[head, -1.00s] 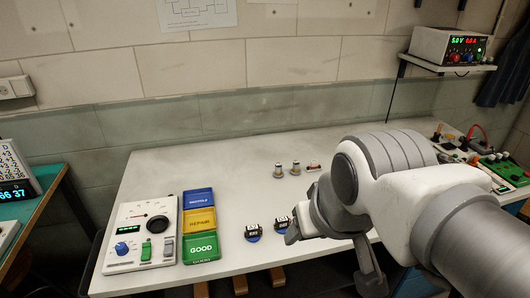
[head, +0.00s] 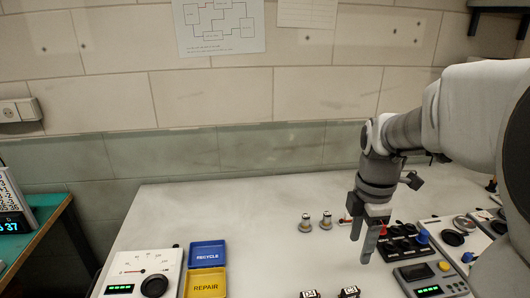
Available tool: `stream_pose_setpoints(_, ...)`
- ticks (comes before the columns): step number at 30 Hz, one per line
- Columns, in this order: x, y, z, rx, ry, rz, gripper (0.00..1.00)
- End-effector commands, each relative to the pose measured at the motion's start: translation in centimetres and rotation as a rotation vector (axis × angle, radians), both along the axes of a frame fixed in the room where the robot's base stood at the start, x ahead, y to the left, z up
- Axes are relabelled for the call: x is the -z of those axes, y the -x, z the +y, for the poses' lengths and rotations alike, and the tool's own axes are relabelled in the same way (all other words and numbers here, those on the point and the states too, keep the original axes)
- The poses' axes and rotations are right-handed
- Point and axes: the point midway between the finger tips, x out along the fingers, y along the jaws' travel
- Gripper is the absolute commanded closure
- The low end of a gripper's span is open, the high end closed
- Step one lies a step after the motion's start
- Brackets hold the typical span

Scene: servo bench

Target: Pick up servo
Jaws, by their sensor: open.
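Two small dark servos with pale labels are at the bottom edge of the head view, a left one (head: 310,294) and a right one (head: 349,292). Both are cut off by the frame, so their bases are hidden. My gripper (head: 361,250) points down above the white bench, its two fingers apart with nothing between them. In the picture it is above and slightly right of the right servo, apart from both.
A blue RECYCLE tray (head: 207,254) and yellow REPAIR tray (head: 205,284) stand left, beside a white meter box (head: 140,272). Two metal cylinders (head: 315,221) stand behind. Black control boxes (head: 405,243) and a grey display unit (head: 430,281) crowd the right. The middle bench is clear.

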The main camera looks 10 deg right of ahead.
Motion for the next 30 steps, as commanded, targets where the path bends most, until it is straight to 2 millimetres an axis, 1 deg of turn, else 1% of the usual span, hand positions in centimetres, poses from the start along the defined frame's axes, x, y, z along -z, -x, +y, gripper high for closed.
stream_pose_setpoints(1, 0.6, -0.3, -0.2, -0.044, -0.007, 0.009, 0.40)
stream_pose_setpoints(3, 1.0, -0.6, -0.4, -0.095, -0.012, 0.015, 0.40)
stream_pose_setpoints(8, 2.3, -0.8, -0.4, -0.146, -0.019, 0.023, 0.40)
stream_pose_setpoints(11, 4.2, -0.8, -0.4, -0.148, -0.020, 0.026, 0.40)
stream_pose_setpoints(18, 9.5, -0.8, -0.4, -0.146, -0.020, 0.025, 0.40)
stream_pose_setpoints(21, 11.4, -0.8, -0.4, -0.145, -0.020, 0.025, 0.40)
stream_pose_setpoints(24, 12.8, -0.8, -0.4, -0.146, -0.019, 0.023, 0.40)
stream_pose_setpoints(30, 13.9, -0.9, -0.5, -0.146, -0.017, 0.021, 0.40)
